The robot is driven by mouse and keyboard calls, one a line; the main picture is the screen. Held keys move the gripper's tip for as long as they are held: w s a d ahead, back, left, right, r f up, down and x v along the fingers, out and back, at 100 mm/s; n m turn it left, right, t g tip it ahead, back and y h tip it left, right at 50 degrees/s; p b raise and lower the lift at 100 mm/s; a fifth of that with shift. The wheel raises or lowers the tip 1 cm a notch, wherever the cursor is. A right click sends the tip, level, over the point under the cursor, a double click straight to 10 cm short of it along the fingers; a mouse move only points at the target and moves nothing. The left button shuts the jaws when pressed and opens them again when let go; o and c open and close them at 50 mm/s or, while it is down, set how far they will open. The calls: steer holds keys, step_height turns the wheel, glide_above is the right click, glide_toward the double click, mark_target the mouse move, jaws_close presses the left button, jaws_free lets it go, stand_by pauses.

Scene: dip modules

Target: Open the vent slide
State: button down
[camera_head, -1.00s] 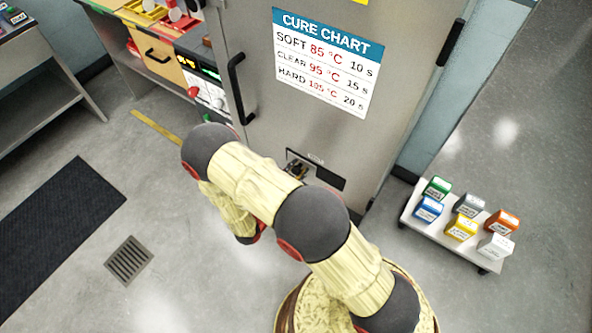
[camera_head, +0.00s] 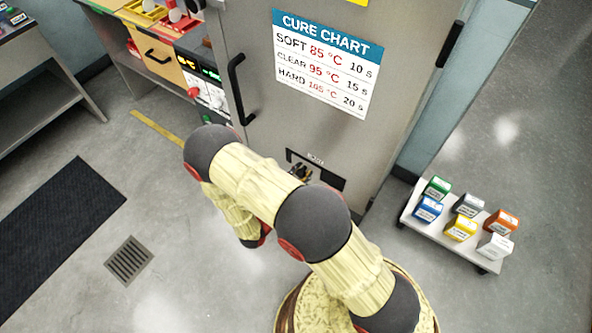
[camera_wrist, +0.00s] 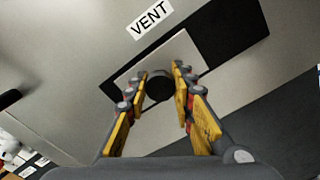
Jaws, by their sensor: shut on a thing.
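The vent slide (camera_wrist: 183,52) is a pale plate with a dark round knob (camera_wrist: 159,88) on it. It sits in a dark slot (camera_wrist: 232,40) under a VENT label (camera_wrist: 149,18) on the grey cabinet door. A wide dark part of the slot shows to the right of the plate and a narrow dark strip to its left. My gripper (camera_wrist: 159,78) is shut on the knob, one finger on each side. In the head view my gripper (camera_head: 301,172) is at the slot (camera_head: 328,180), and my arm hides part of the slide.
The cabinet door has a cure chart (camera_head: 322,65) above the slot and a black handle (camera_head: 237,88) at left. A low stand (camera_head: 455,243) with several coloured blocks is on the floor at right. The floor at left is clear around a drain (camera_head: 129,260).

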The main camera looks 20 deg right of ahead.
steer(key=s+d+p, duration=0.1)
steer(key=s+d, duration=0.4)
steer(key=s, duration=0.2)
steer(key=c, duration=1.7)
jaws_free()
steer(key=shift+s+d+f, duration=0.1)
steer(key=shift+o, duration=1)
steer(key=shift+s, duration=0.15)
steer(key=v, duration=1.2)
steer(key=shift+w, duration=0.4)
